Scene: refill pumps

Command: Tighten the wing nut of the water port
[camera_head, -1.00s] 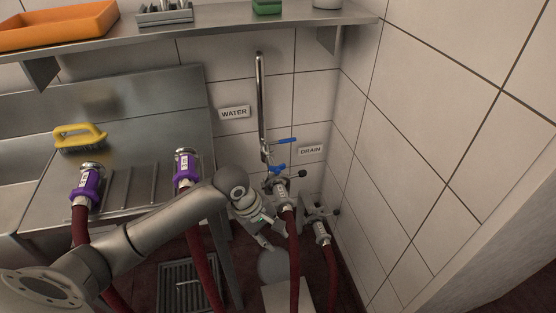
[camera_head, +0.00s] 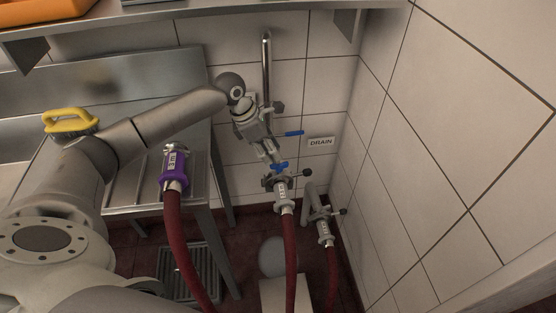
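I cannot tell for sure which of these two is the wing nut. A red hose (camera_head: 289,245) hangs from the joint. My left gripper (camera_head: 271,153) points down just above the blue piece, in front of the pipe. Its fingers are too small to judge, and contact is unclear. My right gripper is out of view.
The drain port (camera_head: 318,206), with its own clamp and red hose, stands close to the right, under the DRAIN sign (camera_head: 321,142). A purple-collared hose (camera_head: 173,168) is at the steel sink edge. A yellow brush (camera_head: 71,121) lies left. A shelf (camera_head: 200,18) overhangs; tiled wall bounds the right.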

